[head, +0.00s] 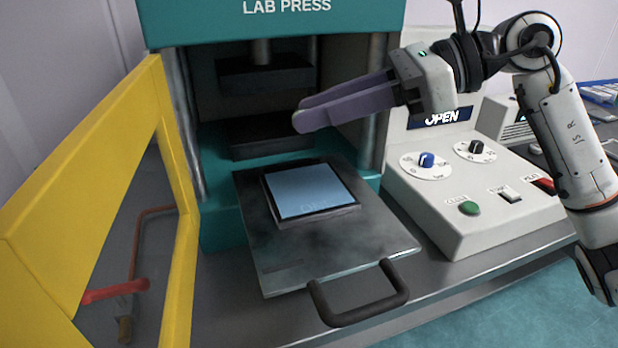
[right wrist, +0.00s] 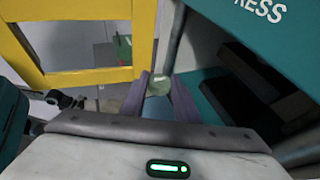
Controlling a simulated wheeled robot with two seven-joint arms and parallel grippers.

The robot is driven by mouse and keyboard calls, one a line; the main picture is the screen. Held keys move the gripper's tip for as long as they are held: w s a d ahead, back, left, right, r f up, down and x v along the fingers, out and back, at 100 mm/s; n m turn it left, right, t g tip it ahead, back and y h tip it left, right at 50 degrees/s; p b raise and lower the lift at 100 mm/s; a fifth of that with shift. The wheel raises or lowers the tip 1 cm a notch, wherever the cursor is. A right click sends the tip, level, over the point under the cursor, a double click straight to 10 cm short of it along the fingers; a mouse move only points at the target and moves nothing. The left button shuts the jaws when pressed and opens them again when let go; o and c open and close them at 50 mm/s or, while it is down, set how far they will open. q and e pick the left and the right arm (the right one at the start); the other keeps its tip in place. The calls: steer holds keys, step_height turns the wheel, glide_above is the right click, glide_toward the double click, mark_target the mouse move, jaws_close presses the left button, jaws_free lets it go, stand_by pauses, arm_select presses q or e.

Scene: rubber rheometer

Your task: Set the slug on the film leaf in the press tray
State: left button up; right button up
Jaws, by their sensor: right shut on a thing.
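The press tray (head: 380,225), a dark metal plate with a black handle, is pulled out in front of the lab press. A light blue film leaf (head: 312,190) lies on it within a dark frame. My right gripper (head: 303,112), with purple fingers, is above the tray, near its back edge in the picture. In the right wrist view my right gripper (right wrist: 160,85) is shut on a small pale, greenish round thing, which looks like the slug (right wrist: 158,83). In the head view the fingers hide the slug. Part of the blue leaf shows below it in the wrist view. My left gripper is not in view.
The press's dark platens (head: 270,138) stand open behind the tray. A yellow guard frame (head: 175,150) stands swung open at the left. A control box (head: 470,190) with knobs and buttons is at the right; its display reads OPEN. The space above the film leaf is clear.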

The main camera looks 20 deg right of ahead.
glide_above(321, 187)
step_height(321, 187, down, 5)
steer(key=shift+r, duration=0.1)
step_height(321, 187, down, 4)
steer(key=shift+a+f+b, duration=0.1)
steer(key=shift+b, duration=0.2)
steer(key=shift+f, duration=0.25)
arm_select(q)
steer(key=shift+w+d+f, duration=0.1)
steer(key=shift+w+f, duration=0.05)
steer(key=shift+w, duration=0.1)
arm_select(e)
steer(key=shift+f, duration=0.15)
steer(key=o, duration=0.6)
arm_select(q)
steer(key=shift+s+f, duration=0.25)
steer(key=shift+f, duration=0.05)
arm_select(e)
steer(key=o, duration=0.4)
